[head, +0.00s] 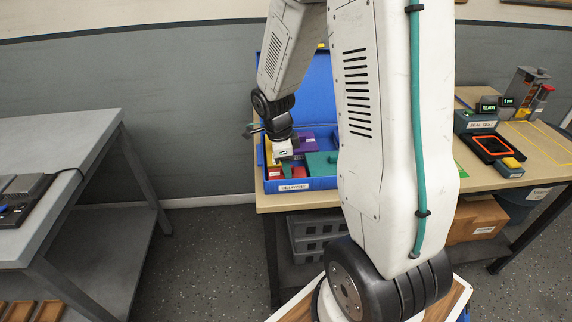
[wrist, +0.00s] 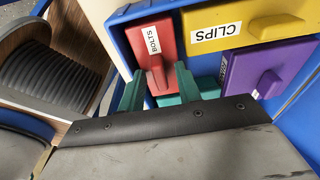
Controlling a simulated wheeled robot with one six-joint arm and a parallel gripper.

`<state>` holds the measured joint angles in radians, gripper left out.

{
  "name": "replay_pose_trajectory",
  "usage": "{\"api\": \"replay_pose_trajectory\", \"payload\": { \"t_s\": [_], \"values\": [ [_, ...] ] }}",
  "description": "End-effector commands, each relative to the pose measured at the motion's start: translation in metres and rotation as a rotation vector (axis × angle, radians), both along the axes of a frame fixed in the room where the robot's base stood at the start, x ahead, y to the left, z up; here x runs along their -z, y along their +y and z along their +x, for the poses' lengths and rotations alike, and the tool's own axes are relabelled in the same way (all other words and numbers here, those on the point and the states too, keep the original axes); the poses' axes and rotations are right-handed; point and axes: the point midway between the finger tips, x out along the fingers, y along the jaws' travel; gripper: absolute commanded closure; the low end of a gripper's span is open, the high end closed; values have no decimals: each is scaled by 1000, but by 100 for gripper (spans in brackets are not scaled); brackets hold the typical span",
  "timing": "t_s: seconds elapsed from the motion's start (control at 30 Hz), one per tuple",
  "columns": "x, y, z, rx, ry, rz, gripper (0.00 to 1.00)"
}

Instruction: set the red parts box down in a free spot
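The red parts box (wrist: 152,46), labelled BOLTS, sits inside a blue crate (wrist: 126,22) with a raised grip on its top. In the head view, the crate (head: 322,184) stands on the wooden table, and red (head: 272,186) shows low at its left, partly hidden by my gripper. My gripper (wrist: 160,76) is over the crate, with its teal fingers on either side of the red box's grip. The fingers look spread, with a gap showing beside the grip. In the head view, my gripper (head: 287,168) points down into the crate.
A yellow CLIPS box (wrist: 245,26), a purple box (wrist: 268,70) and a teal box (wrist: 205,88) are also in the crate. A seal test device (head: 492,145) stands at the table's right. A grey bench (head: 60,165) is at the left, with open floor between.

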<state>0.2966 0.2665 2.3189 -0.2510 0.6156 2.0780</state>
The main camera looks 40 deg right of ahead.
Motion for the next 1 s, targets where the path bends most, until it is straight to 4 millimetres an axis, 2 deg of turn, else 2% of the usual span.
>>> {"api": "replay_pose_trajectory", "payload": {
  "t_s": [0.17, 0.6, 0.8, 0.9, 1.0],
  "values": [
    [-15, 1, 2, 0, -3, -1, 66],
    [-102, 12, 9, -1, -4, -1, 66],
    [-121, 16, 9, -9, -1, 0, 66],
    [-133, 24, 2, -97, -3, 9, 66],
    [-154, 41, -16, -308, -2, 25, 66]
  ]
}}
